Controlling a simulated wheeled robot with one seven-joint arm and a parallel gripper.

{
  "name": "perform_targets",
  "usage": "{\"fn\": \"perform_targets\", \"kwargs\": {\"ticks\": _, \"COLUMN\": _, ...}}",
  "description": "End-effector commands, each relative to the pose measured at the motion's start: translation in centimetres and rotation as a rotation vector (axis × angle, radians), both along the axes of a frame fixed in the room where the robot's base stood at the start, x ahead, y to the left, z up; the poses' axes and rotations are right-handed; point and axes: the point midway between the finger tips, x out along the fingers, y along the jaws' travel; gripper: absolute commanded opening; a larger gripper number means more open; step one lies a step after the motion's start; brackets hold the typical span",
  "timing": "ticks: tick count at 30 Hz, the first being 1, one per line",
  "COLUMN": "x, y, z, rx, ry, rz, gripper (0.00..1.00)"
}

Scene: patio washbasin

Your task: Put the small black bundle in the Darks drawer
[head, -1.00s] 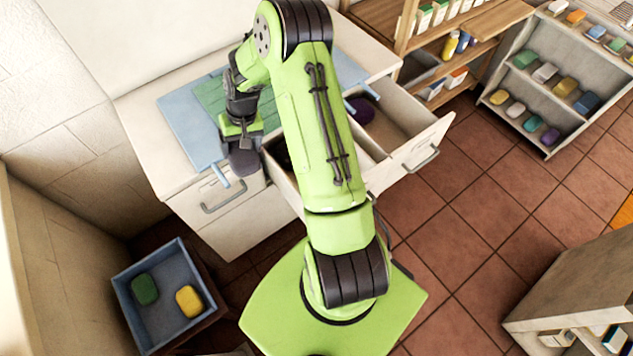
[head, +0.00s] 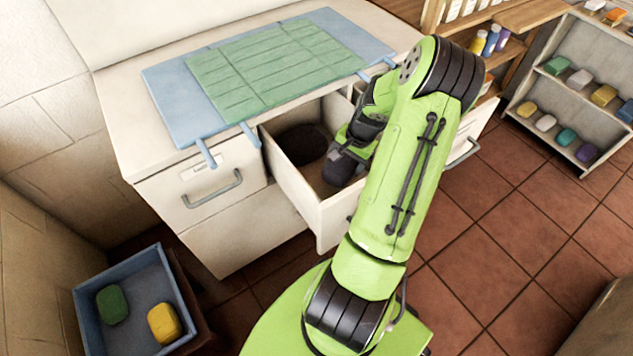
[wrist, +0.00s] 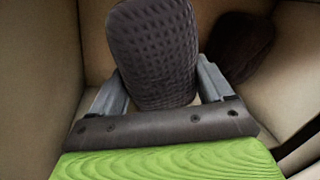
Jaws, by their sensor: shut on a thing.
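My gripper (wrist: 160,95) is shut on the small black bundle (wrist: 152,45), a dark waffle-textured roll that stands up between the two fingers in the wrist view. In the head view the bundle (head: 337,172) hangs below my gripper (head: 345,152), inside or just over an open drawer (head: 296,196) of the white cabinet. Another dark bundle (head: 302,143) lies at the back of that drawer, and it also shows in the wrist view (wrist: 240,42). I cannot read a label on this drawer's front.
A shut drawer (head: 205,192) with a small label is left of the open one. A blue cloth with a green mat (head: 275,68) lies on the counter. A blue bin (head: 90,310) with a green bundle and a yellow bundle stands at lower left. A shelf (head: 560,100) stands at right.

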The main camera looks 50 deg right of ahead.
Motion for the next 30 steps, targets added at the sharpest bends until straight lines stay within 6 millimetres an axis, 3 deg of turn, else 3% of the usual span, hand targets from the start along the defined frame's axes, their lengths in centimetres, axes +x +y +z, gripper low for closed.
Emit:
{"fn": "perform_targets", "kwargs": {"ticks": 4, "x": -0.8, "y": -0.2, "z": -1.5, "rx": 0.001, "ry": -0.001, "rz": -0.025, "gripper": 0.48}}
{"fn": "perform_targets", "kwargs": {"ticks": 9, "x": -0.8, "y": -0.1, "z": -5.6, "rx": 0.005, "ry": 0.0, "rz": -0.024, "gripper": 0.48}}
{"fn": "perform_targets", "kwargs": {"ticks": 19, "x": -0.8, "y": -0.1, "z": -10.7, "rx": 0.003, "ry": -0.001, "rz": -0.024, "gripper": 0.48}}
{"fn": "perform_targets", "kwargs": {"ticks": 29, "x": -0.8, "y": -0.2, "z": -11.0, "rx": 0.0, "ry": 0.0, "rz": -0.023, "gripper": 0.48}}
{"fn": "perform_targets", "kwargs": {"ticks": 30, "x": -0.8, "y": -0.2, "z": -11.1, "rx": 0.0, "ry": 0.0, "rz": -0.023, "gripper": 0.82}}
